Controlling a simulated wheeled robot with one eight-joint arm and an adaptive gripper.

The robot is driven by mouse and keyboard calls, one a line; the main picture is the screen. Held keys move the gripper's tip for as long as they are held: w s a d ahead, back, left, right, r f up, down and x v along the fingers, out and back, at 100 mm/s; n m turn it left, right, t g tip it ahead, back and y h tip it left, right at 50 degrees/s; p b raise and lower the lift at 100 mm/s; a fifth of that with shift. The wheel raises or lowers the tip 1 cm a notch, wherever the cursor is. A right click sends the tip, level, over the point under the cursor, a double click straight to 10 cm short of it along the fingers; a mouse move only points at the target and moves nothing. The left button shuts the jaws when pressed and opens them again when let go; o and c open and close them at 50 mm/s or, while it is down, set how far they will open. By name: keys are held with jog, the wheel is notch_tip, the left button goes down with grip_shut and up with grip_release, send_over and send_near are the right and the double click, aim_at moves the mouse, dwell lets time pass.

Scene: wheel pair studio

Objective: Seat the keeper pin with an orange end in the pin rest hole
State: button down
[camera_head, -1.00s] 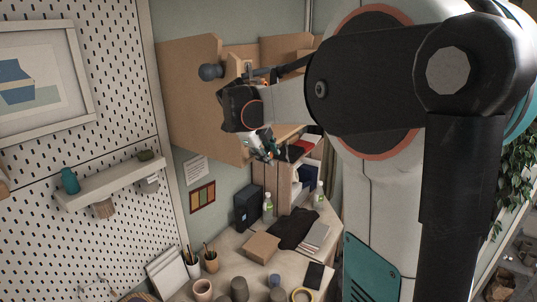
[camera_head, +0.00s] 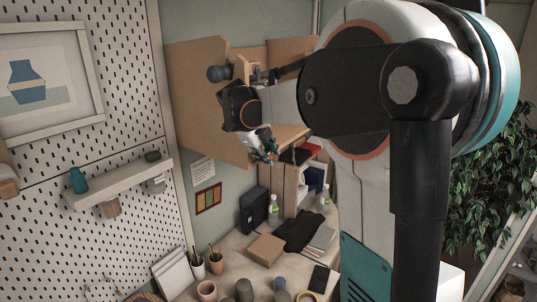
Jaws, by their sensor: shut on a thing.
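My gripper (camera_head: 267,151) is small and far off, at the end of my raised arm. It hangs below the dark wrist, in front of the open wooden wall cabinet and above the desk. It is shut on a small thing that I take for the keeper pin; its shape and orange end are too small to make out. I cannot make out the pin rest hole. A light wooden bracket (camera_head: 239,69) with a dark round knob (camera_head: 215,74) stands at the cabinet, up and left of my gripper; my arm hides part of that area.
The cabinet's left door (camera_head: 195,100) stands open. The desk below holds a cardboard box (camera_head: 266,250), a dark box file (camera_head: 253,209), bottles and cups. A pegboard with a shelf (camera_head: 120,185) is on the left. A leafy plant (camera_head: 490,180) stands at the right.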

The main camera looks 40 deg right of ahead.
jog(key=c, duration=1.2)
grip_release()
jog(key=v, duration=1.2)
jog(key=shift+w, duration=0.1)
